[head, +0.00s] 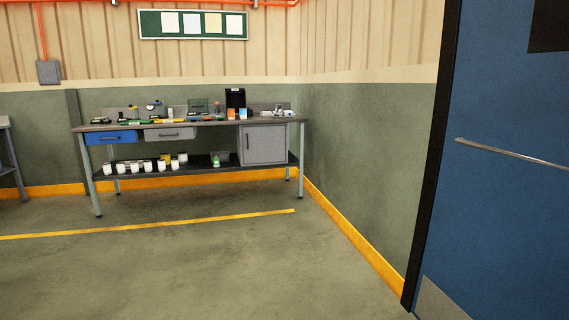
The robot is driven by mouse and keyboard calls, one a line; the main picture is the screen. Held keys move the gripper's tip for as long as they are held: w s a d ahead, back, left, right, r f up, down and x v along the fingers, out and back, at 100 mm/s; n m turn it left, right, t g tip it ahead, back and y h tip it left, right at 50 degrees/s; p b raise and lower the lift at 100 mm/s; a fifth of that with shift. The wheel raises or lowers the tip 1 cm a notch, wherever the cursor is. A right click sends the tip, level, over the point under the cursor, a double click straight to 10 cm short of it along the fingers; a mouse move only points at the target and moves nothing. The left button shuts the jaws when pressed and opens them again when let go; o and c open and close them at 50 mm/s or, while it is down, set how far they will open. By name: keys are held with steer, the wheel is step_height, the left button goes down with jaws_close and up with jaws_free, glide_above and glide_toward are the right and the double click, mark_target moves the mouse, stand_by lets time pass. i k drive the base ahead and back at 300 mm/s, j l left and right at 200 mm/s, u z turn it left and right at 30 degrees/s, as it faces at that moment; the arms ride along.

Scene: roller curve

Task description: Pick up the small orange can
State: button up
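A workbench (221,123) stands far off against the back wall, with many small items on its top. Two small orange-and-white items stand side by side on the right part of the top, a left one (231,115) and a right one (243,114). Another small item with an orange upper part (217,108) stands just left of them. At this distance I cannot tell which of these is the small orange can. My gripper is not in view.
A black item (235,97) stands behind the orange items. White containers (133,167) and a green bottle (216,161) sit on the lower shelf. A blue door (510,170) with a bar handle is close at right. The floor between is clear, with a yellow line (150,226).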

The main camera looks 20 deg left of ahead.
mark_target(230, 111)
steer(key=i+j+u, duration=1.1)
steer(key=i+u, duration=0.45)
steer(key=i, duration=2.9)
steer(key=i+j+z, duration=0.2)
steer(key=i, duration=0.3)
steer(key=i+z, duration=0.15)
steer(key=i, duration=0.4)
steer(key=i+j+z, duration=0.2)
steer(key=i, duration=0.25)
steer(key=i+j+z, duration=0.3)
steer(key=z, duration=0.2)
steer(key=i+j+z, duration=0.75)
steer(key=j+z, duration=0.2)
steer(key=i+j, duration=0.1)
steer(key=i, duration=0.25)
steer(key=i+j+z, duration=0.1)
steer(key=i, duration=0.25)
